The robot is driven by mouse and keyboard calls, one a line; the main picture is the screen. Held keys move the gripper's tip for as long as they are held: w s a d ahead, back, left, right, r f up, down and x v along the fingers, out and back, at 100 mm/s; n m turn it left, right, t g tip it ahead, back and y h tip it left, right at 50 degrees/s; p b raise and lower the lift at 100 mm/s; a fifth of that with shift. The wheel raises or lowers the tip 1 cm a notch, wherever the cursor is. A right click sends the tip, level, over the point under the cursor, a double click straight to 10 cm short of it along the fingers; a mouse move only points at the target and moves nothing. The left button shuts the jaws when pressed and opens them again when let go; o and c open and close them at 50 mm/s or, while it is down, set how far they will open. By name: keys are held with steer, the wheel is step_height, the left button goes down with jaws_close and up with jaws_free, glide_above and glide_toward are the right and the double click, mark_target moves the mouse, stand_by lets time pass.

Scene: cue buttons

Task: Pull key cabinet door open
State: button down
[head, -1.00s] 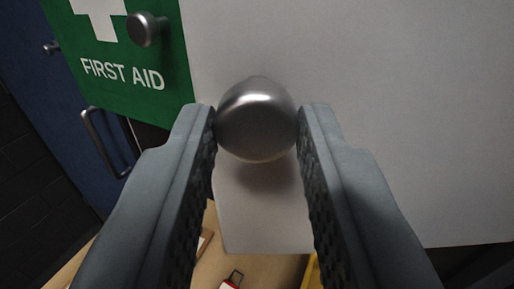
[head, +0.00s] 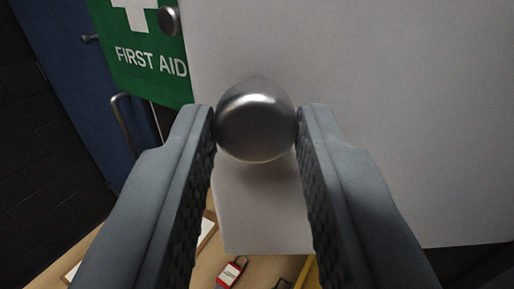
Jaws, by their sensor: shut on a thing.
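A pale grey cabinet door (head: 400,120) fills the middle and right of the view. Its round metal knob (head: 255,122) sits near the door's left edge. My gripper (head: 256,125) is shut on this knob, with one finger against its left side and the other against its right. The door's lower left corner shows between my fingers. The inside of the cabinet is not visible.
A green first aid cabinet (head: 150,55) with its own metal knob (head: 168,20) is at the upper left. Behind it is a blue door (head: 65,60) with a bar handle (head: 122,122). Below is a wooden surface (head: 262,268) with a red padlock (head: 231,272).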

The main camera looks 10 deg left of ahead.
steer(key=c, duration=1.1)
jaws_free()
steer(key=shift+s, duration=0.1)
steer(key=v, duration=1.7)
steer(key=shift+s+a, duration=0.1)
steer(key=shift+s, duration=0.05)
